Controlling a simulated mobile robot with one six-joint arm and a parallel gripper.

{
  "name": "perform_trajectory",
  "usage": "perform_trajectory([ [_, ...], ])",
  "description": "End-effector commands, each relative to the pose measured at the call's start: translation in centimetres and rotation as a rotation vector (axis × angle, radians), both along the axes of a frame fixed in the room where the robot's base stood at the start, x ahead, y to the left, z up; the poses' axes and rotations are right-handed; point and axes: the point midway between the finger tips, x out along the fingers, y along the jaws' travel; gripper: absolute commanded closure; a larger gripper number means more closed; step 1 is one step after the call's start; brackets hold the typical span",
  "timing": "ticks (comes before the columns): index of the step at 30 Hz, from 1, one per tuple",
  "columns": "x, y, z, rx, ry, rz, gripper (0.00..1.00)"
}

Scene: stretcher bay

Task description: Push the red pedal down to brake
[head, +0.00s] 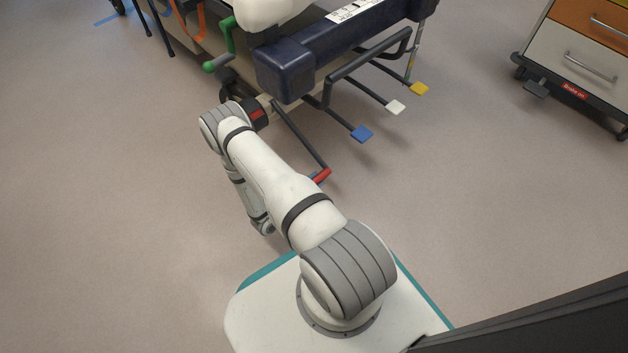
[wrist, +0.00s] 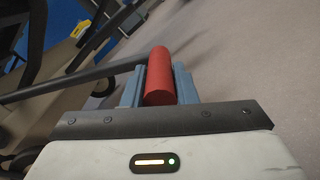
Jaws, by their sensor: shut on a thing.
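The red pedal (head: 322,177) is a short red cylinder at the end of a dark lever on the stretcher (head: 325,50), low over the floor. In the wrist view the red pedal (wrist: 159,72) stands between the blue-grey fingers of my gripper (wrist: 158,90), one finger on each side. My gripper is shut on it. In the head view my arm hides most of the gripper; only a bit of blue finger shows beside the red.
A blue pedal (head: 361,134), a white pedal (head: 396,107) and a yellow pedal (head: 419,88) stick out to the right of the red one. A green crank handle (head: 222,60) hangs at the left. A drawer cart (head: 575,60) stands far right. The floor between is clear.

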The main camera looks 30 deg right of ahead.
Motion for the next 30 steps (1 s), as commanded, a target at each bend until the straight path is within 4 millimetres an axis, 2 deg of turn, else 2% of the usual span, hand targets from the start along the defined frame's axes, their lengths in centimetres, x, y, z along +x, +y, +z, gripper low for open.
perform_trajectory([
  [6,0.3,0.4,-0.5,0.012,0.004,0.016,1.0],
  [7,0.2,0.4,-0.5,0.012,0.004,0.015,0.72],
  [14,0.1,0.1,-0.4,0.008,0.004,0.006,0.54],
  [23,0.0,0.3,-0.3,0.007,0.004,0.004,0.53],
  [30,-0.4,3.2,0.0,0.007,0.005,0.01,0.53],
])
